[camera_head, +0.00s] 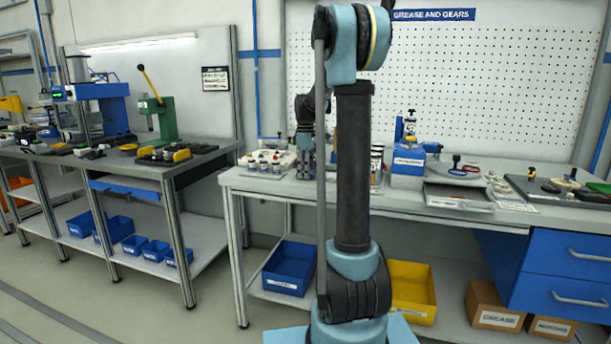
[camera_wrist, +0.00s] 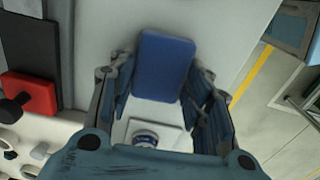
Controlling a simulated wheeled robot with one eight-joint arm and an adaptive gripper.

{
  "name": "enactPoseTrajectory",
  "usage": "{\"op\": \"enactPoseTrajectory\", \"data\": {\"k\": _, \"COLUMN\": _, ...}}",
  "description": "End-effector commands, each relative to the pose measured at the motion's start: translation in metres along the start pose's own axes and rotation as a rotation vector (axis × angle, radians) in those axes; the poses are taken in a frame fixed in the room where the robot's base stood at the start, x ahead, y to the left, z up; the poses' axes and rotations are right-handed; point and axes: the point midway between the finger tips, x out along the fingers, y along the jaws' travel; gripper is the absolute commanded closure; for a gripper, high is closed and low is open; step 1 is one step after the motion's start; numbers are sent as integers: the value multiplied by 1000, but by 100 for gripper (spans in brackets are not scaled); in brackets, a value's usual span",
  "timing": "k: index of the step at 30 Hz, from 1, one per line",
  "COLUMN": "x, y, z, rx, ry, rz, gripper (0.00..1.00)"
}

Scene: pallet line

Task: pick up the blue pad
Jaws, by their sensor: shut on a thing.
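The blue pad (camera_wrist: 163,67) is a flat, dark blue rectangular block in the wrist view. My gripper (camera_wrist: 158,90) has one finger along each side of it and is shut on it. Below the pad in the wrist picture, between the fingers, is a white surface with a small round white-and-blue item (camera_wrist: 146,138). I cannot tell how far the pad is above the grey surface behind it. In the head view my upright arm covers the middle of the bench, and the pad cannot be made out there.
The grey workbench (camera_head: 470,214) holds small jars (camera_head: 268,160), a blue box (camera_head: 408,163) and several tools at the right. A red block with a black knob (camera_wrist: 30,95) lies left of my gripper. Open floor (camera_wrist: 285,115) lies beyond the bench edge at the right in the wrist view.

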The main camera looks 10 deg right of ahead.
Motion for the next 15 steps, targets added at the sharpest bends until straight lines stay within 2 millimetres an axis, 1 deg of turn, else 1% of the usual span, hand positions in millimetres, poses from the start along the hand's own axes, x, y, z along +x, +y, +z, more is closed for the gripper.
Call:
{"op": "enactPoseTrajectory", "data": {"k": 5, "x": -23, "y": -1, "z": 0, "rx": 0, "ry": 0, "rz": 0, "gripper": 71}}
{"op": "enactPoseTrajectory", "data": {"k": 9, "x": -49, "y": 0, "z": 0, "rx": 0, "ry": 0, "rz": 0, "gripper": 71}}
{"op": "enactPoseTrajectory", "data": {"k": 15, "x": -80, "y": 0, "z": 0, "rx": 0, "ry": 0, "rz": 0, "gripper": 71}}
